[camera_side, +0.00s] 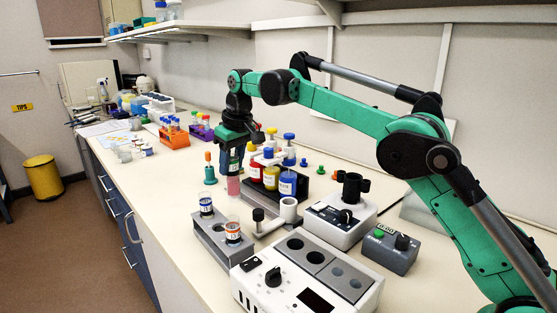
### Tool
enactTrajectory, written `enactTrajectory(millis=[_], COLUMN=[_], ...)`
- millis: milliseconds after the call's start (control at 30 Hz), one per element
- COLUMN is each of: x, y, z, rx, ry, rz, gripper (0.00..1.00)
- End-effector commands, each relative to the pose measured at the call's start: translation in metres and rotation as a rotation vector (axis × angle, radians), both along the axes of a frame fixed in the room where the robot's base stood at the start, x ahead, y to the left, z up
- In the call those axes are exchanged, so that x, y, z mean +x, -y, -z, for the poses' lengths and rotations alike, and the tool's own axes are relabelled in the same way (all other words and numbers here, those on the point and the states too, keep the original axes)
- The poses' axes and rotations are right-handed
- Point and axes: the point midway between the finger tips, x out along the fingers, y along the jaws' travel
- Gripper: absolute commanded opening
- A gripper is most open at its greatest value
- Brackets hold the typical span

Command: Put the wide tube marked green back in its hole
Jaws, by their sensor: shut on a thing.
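My gripper (233,164) is shut on a wide tube (233,186) with pink contents and holds it upright. The jaws hide its upper part, and I cannot make out its green mark. The tube hangs above and behind a grey rack (208,250); from this side I cannot tell its height over the bench. In the rack stand a blue-ringed tube (206,204) and an orange-ringed tube (232,233). A dark hole shows in the rack between these two tubes.
A dark rack of bottles with red, yellow and blue contents (287,184) stands right behind the tube. A white block with wells (305,275), a white device with a black holder (341,218) and a small stand (288,208) lie to the right. A teal dropper (210,172) stands left.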

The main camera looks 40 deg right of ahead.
Motion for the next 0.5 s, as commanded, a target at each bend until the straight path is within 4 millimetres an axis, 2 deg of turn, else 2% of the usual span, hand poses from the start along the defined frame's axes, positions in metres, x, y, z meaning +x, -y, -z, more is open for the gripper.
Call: enactTrajectory(millis=[33, 100, 200, 500], x=[0.002, 0.003, 0.004, 0.004], y=[-0.015, -0.028, -0.039, -0.042], z=[0.003, 0.006, 0.008, 0.025], rx=[0.0, 0.001, 0.0, 0.0], ry=[0.0, 0.0, 0.0, 0.001], rz=[-0.036, -0.07, -0.098, -0.104], gripper=[0.0, 0.0, 0.0, 0.0])
